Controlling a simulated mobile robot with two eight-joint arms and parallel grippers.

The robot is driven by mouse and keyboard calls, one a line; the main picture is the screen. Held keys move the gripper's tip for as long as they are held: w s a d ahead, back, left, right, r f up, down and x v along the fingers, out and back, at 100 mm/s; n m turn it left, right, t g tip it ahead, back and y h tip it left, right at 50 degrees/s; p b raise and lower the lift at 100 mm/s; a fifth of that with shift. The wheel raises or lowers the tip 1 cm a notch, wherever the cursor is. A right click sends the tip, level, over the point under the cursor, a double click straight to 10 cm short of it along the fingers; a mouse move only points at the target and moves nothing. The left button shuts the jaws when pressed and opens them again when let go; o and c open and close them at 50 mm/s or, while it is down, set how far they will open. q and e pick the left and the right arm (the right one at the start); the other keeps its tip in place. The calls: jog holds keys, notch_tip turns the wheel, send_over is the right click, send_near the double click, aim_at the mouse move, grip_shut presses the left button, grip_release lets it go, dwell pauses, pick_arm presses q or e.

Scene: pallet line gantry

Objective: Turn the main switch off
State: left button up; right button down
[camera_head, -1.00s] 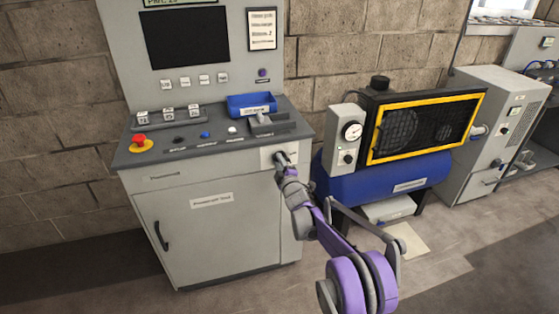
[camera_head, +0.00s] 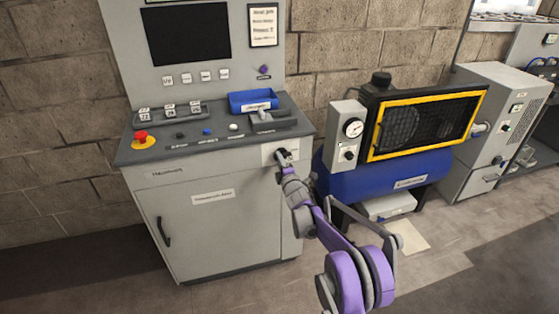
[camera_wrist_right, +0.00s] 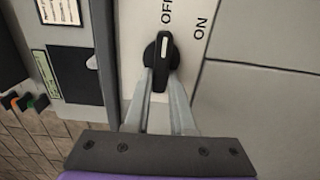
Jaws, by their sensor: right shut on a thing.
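The main switch is a black rotary knob with a white pointer mark (camera_wrist_right: 165,55) on a light plate. In the right wrist view its mark points up the picture toward the OFF label (camera_wrist_right: 167,12), while the ON label (camera_wrist_right: 200,28) is to the right. In the head view the switch is small and mostly covered at the upper right of the cabinet front. My right gripper (camera_wrist_right: 162,76) is shut on the knob, with a finger at each side of its near end. It also shows at the cabinet in the head view (camera_head: 284,158). My left gripper is not in view.
The grey control cabinet (camera_head: 228,232) has a red emergency button (camera_head: 141,136) and a blue tray (camera_head: 252,101) on its top. A blue compressor (camera_head: 385,175) with a yellow-framed grille stands close on the right. The floor in front is clear.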

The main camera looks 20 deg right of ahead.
jog(key=c, duration=0.8)
grip_release()
jog(key=shift+o, duration=0.2)
jog(key=s, duration=1.1)
jog(key=shift+d, duration=0.2)
jog(key=shift+w, duration=0.1)
jog(key=s+r+m+g+h+p, duration=0.1)
jog(key=s+r+m+g+p, duration=0.3)
jog(key=s, duration=0.5)
jog(key=s+r+m+g+h+p, duration=0.1)
jog(key=s+r+m+g+h, duration=0.1)
jog(key=s+r+m, duration=0.55)
jog(key=s+a+f+m+g+p, duration=0.1)
jog(key=s+m+g, duration=0.1)
jog(key=s, duration=0.7)
jog(key=s+a+f+m+g+y+p, duration=0.1)
jog(key=s+a+f+m+g+p, duration=0.1)
jog(key=s, duration=0.8)
jog(key=s+a+f+m+g+y+p, duration=0.1)
jog(key=s+m+g+p, duration=0.1)
jog(key=s, duration=0.7)
jog(key=shift+s+a+f+m+g, duration=0.25)
jog(key=shift+s+m+g, duration=0.1)
jog(key=shift+m, duration=0.2)
